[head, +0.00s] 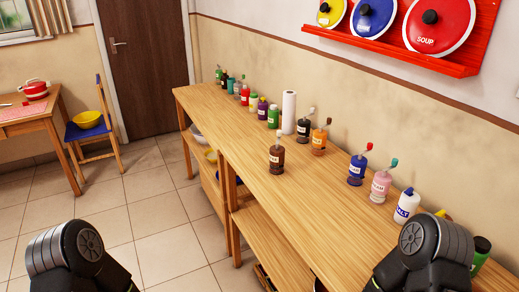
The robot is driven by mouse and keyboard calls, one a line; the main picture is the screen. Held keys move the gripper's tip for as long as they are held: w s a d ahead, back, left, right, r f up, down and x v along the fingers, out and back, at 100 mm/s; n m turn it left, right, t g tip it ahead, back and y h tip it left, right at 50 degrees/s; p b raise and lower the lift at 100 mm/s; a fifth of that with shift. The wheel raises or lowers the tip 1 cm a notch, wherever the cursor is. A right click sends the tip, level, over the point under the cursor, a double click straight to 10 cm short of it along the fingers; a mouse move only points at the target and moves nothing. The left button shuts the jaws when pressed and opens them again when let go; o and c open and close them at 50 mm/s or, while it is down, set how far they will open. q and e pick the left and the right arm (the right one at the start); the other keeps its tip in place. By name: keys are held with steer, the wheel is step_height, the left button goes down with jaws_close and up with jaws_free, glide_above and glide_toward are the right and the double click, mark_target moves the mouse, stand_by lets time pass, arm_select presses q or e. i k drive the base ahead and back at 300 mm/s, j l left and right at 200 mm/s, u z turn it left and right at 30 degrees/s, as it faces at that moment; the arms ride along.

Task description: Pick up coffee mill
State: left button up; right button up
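Several small mill-like jars with crank handles stand upright on the long wooden counter (240,136). A brown one (277,156) stands apart near the counter's front edge. A black one (303,130), an orange one (319,140), a blue one (357,170) and a pink one (380,186) stand nearer the wall. Their labels are too small to read, so I cannot tell for certain which is the coffee mill. Dark links of my two arms show at the bottom left and bottom right. Neither gripper is in view.
A white salt container (406,207) and a green jar (480,252) stand at the right, partly near my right arm. A white paper roll (289,112) and several bottles line the back. A blue chair (90,130) stands left. The counter's middle front is clear.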

mark_target(277, 157)
steer(key=i+j, duration=0.9)
steer(key=j, duration=0.15)
steer(key=i+j, duration=0.85)
steer(key=j, duration=0.15)
steer(key=i+j+z, duration=0.2)
steer(key=k+l+z, duration=0.1)
steer(key=z, duration=2.2)
